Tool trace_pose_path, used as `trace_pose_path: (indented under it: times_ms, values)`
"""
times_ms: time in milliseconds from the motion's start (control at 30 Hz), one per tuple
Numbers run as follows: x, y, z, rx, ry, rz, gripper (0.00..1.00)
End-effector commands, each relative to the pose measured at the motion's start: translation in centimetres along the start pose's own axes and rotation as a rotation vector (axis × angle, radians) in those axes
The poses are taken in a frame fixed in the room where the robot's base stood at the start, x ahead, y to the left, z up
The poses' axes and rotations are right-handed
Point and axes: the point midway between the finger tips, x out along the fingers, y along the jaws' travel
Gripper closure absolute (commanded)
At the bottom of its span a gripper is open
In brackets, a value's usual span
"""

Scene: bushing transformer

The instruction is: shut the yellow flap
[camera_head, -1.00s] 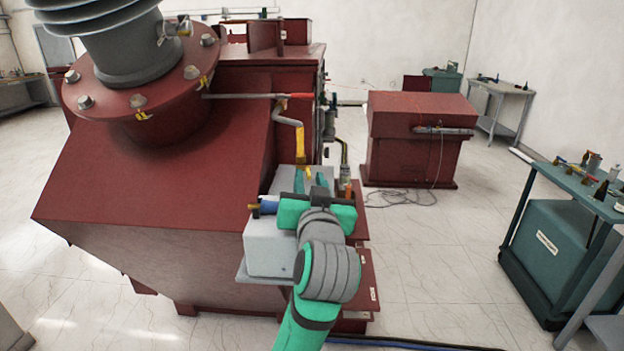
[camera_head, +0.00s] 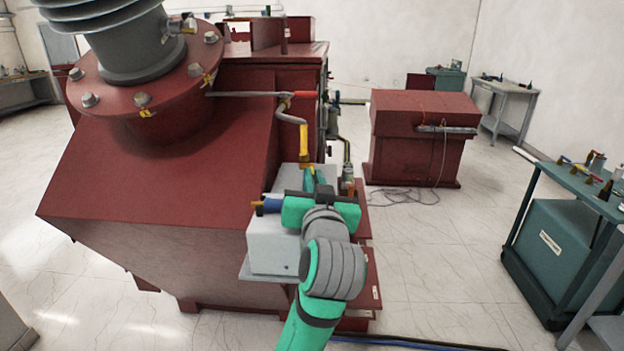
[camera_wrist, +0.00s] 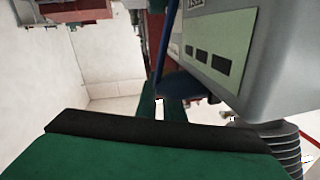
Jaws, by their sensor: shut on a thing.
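The yellow flap (camera_head: 308,161) is a small yellow piece at the lower end of an upright yellow part, in the middle of the head view. My gripper (camera_head: 313,174) is right at it, above a grey box. Its green fingers are close together and shut on the yellow piece, though the contact is mostly hidden. In the wrist view my fingers (camera_wrist: 160,108) stand close together, with a narrow bright gap; no yellow shows there.
The grey box (camera_head: 272,245) stands under my gripper; a grey box with a labelled panel (camera_wrist: 217,45) is close in the wrist view. The large red transformer (camera_head: 160,200) fills the left.

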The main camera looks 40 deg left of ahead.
Motion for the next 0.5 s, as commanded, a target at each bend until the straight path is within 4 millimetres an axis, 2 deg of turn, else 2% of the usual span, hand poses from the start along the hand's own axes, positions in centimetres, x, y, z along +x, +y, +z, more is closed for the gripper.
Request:
trace_pose_path:
  times_ms: [267,500]
  values:
    - [0.0,0.6,-0.1,0.0,-0.007,-0.039,1.0]
    - [0.5,1.8,-0.4,0.0,-0.032,-0.161,1.0]
